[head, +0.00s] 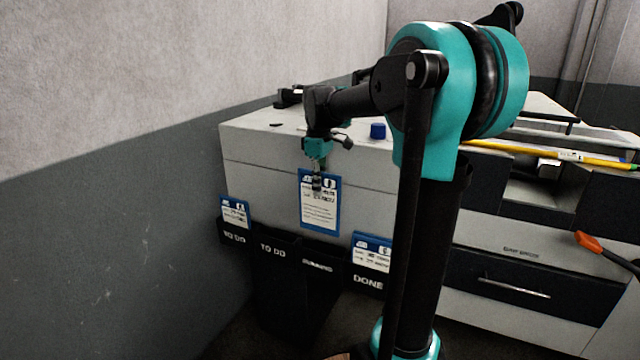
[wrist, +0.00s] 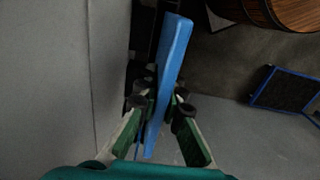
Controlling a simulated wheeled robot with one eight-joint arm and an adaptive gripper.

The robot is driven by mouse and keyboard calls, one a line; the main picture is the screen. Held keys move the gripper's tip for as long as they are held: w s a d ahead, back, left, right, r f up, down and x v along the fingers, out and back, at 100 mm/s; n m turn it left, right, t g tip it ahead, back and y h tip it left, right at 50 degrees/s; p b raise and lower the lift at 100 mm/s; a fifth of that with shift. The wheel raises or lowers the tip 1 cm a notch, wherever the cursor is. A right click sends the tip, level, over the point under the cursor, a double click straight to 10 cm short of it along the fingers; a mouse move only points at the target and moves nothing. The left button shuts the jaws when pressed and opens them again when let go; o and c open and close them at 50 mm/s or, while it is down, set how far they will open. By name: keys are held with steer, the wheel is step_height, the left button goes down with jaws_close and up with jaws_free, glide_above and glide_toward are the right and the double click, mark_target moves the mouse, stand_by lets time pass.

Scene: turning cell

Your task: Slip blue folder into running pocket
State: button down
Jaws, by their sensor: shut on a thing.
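The blue folder (head: 320,212) with a white printed sheet hangs upright in front of the grey cabinet in the head view. My gripper (head: 317,182) is shut on its top edge. In the wrist view the folder (wrist: 172,70) shows as a blue edge between my gripper's fingers (wrist: 160,105). The running pocket (head: 318,268) is a black pocket on the cabinet front. The folder's lower edge is just above it in the head view; whether it is inside the mouth I cannot tell.
The DONE pocket (head: 368,282) at right holds another folder (head: 371,252). A blue cube (head: 378,131) sits on the cabinet top (head: 262,122).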

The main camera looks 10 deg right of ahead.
glide_toward(321, 232)
steer(key=shift+w+f, duration=0.15)
steer(key=shift+f, duration=1.2)
steer(key=shift+w+f, duration=0.15)
steer(key=shift+f, duration=2.7)
steer(key=c, duration=1.6)
jaws_free()
